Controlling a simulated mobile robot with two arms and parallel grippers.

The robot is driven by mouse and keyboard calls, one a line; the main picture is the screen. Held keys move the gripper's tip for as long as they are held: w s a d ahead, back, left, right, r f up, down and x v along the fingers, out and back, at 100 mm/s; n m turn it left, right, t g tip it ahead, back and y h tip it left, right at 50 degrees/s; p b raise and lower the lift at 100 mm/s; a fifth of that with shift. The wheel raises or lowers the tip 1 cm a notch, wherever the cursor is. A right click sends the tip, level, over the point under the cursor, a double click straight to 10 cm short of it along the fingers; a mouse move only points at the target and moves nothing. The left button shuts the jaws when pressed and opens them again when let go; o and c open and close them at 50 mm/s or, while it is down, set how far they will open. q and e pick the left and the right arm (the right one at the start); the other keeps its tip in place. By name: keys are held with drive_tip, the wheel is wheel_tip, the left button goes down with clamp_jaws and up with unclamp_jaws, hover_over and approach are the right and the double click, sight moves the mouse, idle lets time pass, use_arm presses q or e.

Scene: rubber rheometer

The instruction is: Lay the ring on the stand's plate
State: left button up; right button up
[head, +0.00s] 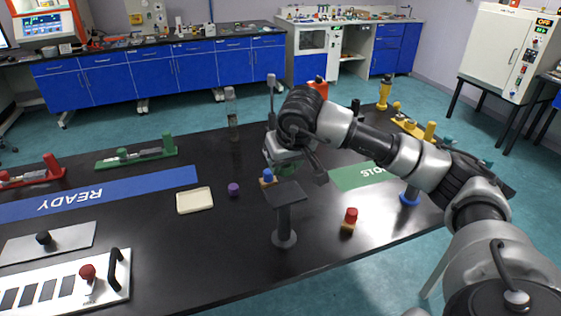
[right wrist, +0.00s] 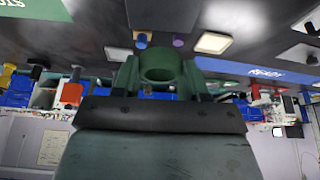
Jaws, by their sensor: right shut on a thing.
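My right gripper (head: 289,164) reaches in from the right over the black table and is shut on a green ring (right wrist: 161,66), held between its two fingers in the right wrist view. The stand has a dark square plate (head: 286,193) on a post with a round base (head: 284,239). In the head view the ring appears just above and behind the plate; the exact gap cannot be told. My left gripper is not in view.
A blue-topped piece (head: 267,176) stands close behind the plate. A red-topped piece (head: 350,217) is right of the stand. A purple cylinder (head: 234,189) and a cream tray (head: 195,200) lie left. A white panel (head: 68,284) with a handle is front left.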

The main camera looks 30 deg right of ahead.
sight(283, 190)
drive_tip(key=shift+s+f, duration=0.15)
drive_tip(key=shift+f, duration=0.2)
drive_tip(key=shift+s+f+b, duration=0.1)
drive_tip(key=shift+f+b, duration=0.3)
drive_tip(key=shift+b, duration=0.05)
wheel_tip(283, 190, down, 3)
drive_tip(key=shift+r+b, duration=0.1)
drive_tip(key=shift+b, duration=0.75)
drive_tip(key=shift+f+b, duration=0.35)
drive_tip(key=shift+f, duration=0.3)
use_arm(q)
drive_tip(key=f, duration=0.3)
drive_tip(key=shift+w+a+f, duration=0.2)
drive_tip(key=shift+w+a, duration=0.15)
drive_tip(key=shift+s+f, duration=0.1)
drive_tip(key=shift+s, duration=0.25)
use_arm(e)
drive_tip(key=shift+f, duration=0.1)
use_arm(q)
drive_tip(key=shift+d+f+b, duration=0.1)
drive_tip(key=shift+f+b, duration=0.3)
drive_tip(key=shift+b, duration=0.05)
use_arm(e)
drive_tip(key=shift+f, duration=0.45)
